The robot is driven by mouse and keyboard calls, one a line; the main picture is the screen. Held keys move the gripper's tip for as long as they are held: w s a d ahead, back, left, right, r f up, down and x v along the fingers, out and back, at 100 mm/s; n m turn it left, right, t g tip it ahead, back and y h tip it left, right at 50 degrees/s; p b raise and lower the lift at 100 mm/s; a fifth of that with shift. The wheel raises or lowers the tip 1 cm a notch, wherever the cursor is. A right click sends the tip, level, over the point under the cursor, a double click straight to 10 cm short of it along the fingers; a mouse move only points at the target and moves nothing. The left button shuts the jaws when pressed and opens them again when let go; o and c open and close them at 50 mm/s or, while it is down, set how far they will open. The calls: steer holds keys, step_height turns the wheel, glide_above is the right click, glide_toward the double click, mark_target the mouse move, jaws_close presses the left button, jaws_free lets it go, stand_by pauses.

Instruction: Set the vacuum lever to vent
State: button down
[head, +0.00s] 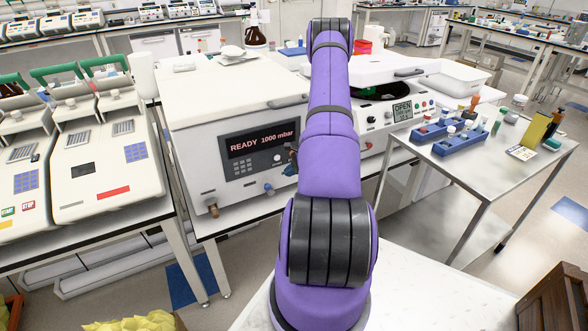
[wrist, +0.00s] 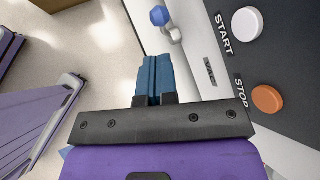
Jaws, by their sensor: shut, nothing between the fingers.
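The white vacuum unit (head: 215,135) stands on a bench left of my purple arm, its display reading "READY 1000 mbar". A small lever with a blue tip (head: 268,188) sticks out low on its front. In the wrist view the blue-tipped lever (wrist: 158,16) on a pale metal stem is at the top, near a small label (wrist: 210,72) that seems to read "VAC". My gripper (wrist: 154,62) has its blue fingers together and empty, just short of the lever, with a small gap in the picture. In the head view my gripper is mostly hidden behind my arm.
A white START button (wrist: 247,22) and an orange STOP button (wrist: 266,99) sit on the panel right of my fingers. A brown-tipped fitting (head: 213,209) is at the unit's lower left. Thermal cyclers (head: 105,165) stand left; a cart (head: 490,175) with blue racks stands right.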

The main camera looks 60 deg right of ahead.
mark_target(267, 186)
steer(key=x, duration=0.9)
steer(key=shift+r, duration=0.1)
steer(key=shift+w+a, duration=0.45)
steer(key=shift+a, duration=0.3)
steer(key=shift+d, duration=0.1)
